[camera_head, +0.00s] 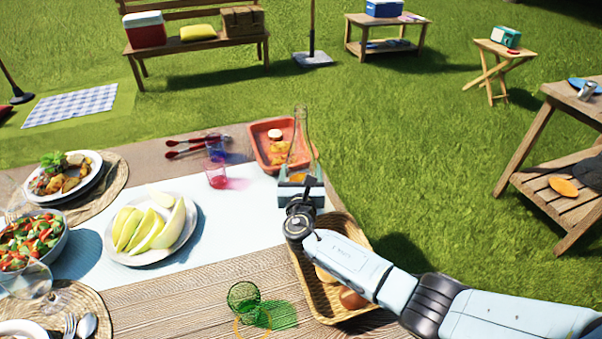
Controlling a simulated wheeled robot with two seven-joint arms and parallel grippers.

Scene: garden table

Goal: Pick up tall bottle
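The tall bottle (301,132) is clear glass with a narrow neck. It stands upright at the table's far right edge, in front of the red tray. My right gripper (300,179) reaches in from the right and is at the bottle's lower part. The gripper body and wrist hide the bottle's base. I cannot tell whether the fingers touch the bottle or are closed on it. My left gripper is not in view.
A red tray (258,158) lies behind the bottle, and a bread basket (308,285) lies under my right forearm. A red glass (217,178), a melon plate (122,259) and a green glass (243,298) stand to the left. Grass lies beyond the right edge.

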